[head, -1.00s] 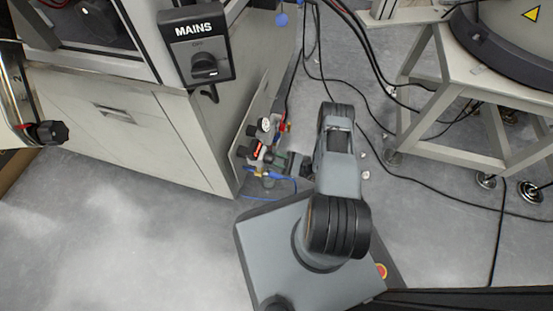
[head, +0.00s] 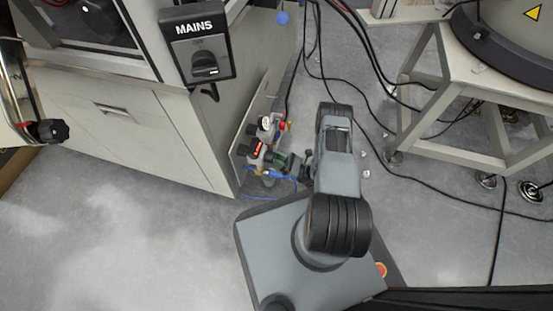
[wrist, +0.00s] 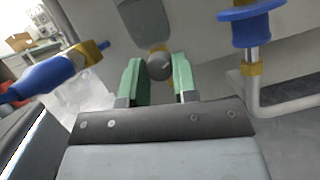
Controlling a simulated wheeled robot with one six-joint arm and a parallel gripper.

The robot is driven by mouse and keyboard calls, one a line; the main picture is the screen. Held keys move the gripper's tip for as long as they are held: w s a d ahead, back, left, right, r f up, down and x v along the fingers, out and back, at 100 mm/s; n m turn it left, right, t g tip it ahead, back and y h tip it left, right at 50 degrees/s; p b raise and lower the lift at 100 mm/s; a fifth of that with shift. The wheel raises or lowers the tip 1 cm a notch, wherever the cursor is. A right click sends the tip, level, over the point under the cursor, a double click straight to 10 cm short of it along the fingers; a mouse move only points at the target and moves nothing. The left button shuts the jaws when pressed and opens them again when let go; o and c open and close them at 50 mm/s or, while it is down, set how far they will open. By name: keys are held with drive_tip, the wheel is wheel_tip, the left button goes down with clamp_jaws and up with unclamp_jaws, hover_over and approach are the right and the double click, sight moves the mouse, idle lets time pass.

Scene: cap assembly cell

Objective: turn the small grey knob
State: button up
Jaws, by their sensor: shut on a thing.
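In the head view my gripper (head: 276,159) is low beside the cabinet's right side, at a cluster of small fittings. The knob cannot be made out there, among the fittings and fingers.
A blue-handled brass fitting (wrist: 50,77) is left of my gripper, and a blue round handle (wrist: 250,24) on a brass stem is at the right. The cabinet (head: 130,130) carries a MAINS switch (head: 199,55). Black cables (head: 420,181) cross the floor near a stand (head: 430,140).

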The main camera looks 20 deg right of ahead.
drive_tip(key=shift+w+d+r, duration=0.15)
drive_tip(key=o, duration=0.9)
drive_tip(key=shift+o, duration=0.2)
